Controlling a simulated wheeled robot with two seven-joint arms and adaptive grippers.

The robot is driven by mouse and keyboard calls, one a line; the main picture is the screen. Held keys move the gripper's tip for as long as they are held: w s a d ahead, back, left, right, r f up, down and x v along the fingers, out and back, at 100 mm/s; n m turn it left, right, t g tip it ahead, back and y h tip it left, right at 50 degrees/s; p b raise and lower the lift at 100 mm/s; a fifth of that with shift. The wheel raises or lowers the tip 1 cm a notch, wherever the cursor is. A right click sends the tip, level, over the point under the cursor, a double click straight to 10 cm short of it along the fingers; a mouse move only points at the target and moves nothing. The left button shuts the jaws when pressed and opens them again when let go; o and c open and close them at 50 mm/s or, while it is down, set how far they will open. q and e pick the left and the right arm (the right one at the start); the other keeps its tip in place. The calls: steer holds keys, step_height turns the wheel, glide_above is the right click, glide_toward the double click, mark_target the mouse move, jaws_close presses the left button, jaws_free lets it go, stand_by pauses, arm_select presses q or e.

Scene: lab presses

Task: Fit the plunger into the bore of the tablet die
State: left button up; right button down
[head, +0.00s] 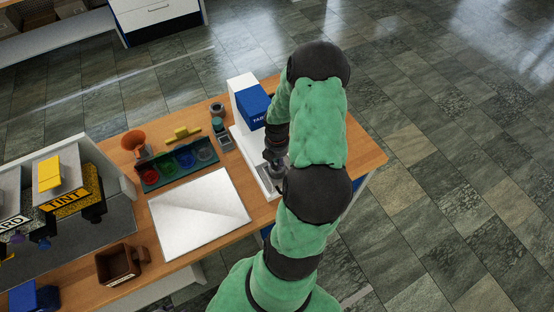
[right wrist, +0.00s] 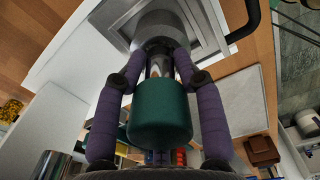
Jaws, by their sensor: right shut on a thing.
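The plunger, with a dark teal knob (right wrist: 160,112) and a shiny metal shaft, is between the fingers of my right gripper (right wrist: 159,58) in the right wrist view. The gripper is shut on it. The grey round tablet die (right wrist: 168,27) lies just beyond the fingertips, on the press's base, in line with the shaft. The shaft's far end and the die's bore are hidden, so I cannot tell whether the plunger is in the bore. In the head view my right gripper (head: 275,155) is low at the white-and-blue tablet press (head: 253,106), partly covered by my arm. My left gripper is not in view.
A white sheet (head: 198,213) lies left of the press. A tray of coloured cups (head: 178,166), an orange funnel (head: 134,141) and a small brown box (head: 121,264) stand on the wooden table. A yellow-topped press labelled TINT (head: 62,180) stands at the left.

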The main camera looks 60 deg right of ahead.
steer(key=shift+f+b, duration=0.4)
steer(key=shift+f, duration=0.25)
steer(key=c, duration=0.7)
jaws_free()
step_height(320, 180, up, 12)
steer(key=shift+f, duration=0.1)
stand_by(0.4)
